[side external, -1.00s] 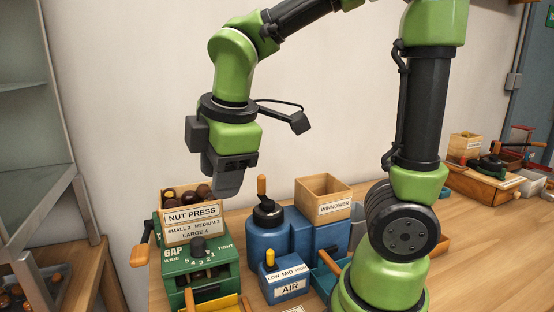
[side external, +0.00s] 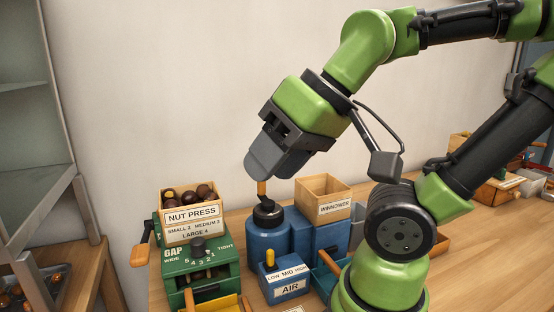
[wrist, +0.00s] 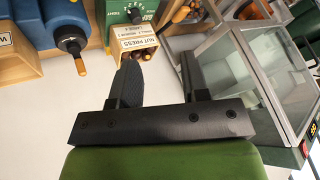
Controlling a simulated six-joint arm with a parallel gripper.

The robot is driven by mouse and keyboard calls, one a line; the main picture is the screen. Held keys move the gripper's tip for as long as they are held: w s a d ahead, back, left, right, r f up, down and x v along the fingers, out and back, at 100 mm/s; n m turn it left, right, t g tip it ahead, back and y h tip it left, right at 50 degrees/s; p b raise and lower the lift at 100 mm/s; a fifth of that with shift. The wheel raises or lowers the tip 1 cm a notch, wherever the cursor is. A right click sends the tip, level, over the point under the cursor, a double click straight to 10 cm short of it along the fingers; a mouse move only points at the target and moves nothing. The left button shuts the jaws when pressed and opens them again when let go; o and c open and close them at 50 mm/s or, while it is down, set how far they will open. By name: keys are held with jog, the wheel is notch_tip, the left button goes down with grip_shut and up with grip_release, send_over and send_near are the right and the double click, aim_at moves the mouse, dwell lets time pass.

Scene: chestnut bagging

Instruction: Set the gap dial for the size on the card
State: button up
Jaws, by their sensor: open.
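The green nut press (side external: 199,262) stands at the left of the bench, with a box of chestnuts (side external: 190,193) on top. Its card (side external: 193,222) reads small 2, medium 3, large 4. The black gap dial (side external: 197,245) sits on the front panel by a scale from wide to tight; its exact setting is too small to tell. My gripper (side external: 263,172) is open and empty, tilted above the blue winnower's handle, right of and higher than the press. In the wrist view the press (wrist: 124,12) lies beyond my open fingers (wrist: 160,80).
The blue winnower (side external: 268,238) has an upright orange handle (side external: 262,188), a wooden hopper (side external: 323,193) and an air box (side external: 286,285). They stand just right of the press. A metal shelf (side external: 60,190) stands at far left. The air above the press is clear.

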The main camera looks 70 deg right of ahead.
jog(key=w+n+g, duration=0.2)
jog(key=w+n, duration=0.1)
jog(key=n, duration=0.1)
jog(key=n+g+h, duration=0.3)
jog(key=n+h, duration=0.3)
jog(key=n, duration=1.5)
send_near(196, 241)
jog(key=shift+n, duration=0.5)
jog(key=x, duration=0.9)
jog(key=shift+d+f, duration=0.2)
jog(key=shift+f, duration=0.05)
jog(key=shift+w+f+m+g, duration=0.15)
jog(key=shift+f+m+g, duration=0.15)
jog(key=shift+m, duration=0.2)
jog(key=s+d+v, duration=0.1)
jog(key=v, duration=1)
jog(key=s+r+m+t+y, duration=0.2)
jog(key=s+m, duration=0.3)
jog(key=m, duration=0.3)
jog(key=s+r+m+t+y, duration=0.2)
jog(key=s+r+m, duration=0.2)
jog(key=m, duration=0.5)
jog(key=s+a+r+m+t+y, duration=0.1)
jog(key=s+r+m+y, duration=0.1)
jog(key=s+m, duration=0.4)
jog(key=r+m, duration=0.1)
jog(key=m, duration=0.1)
jog(key=shift+s+r+m+t, duration=0.2)
jog(key=shift+r+m+t, duration=0.1)
jog(key=shift+t, duration=0.1)
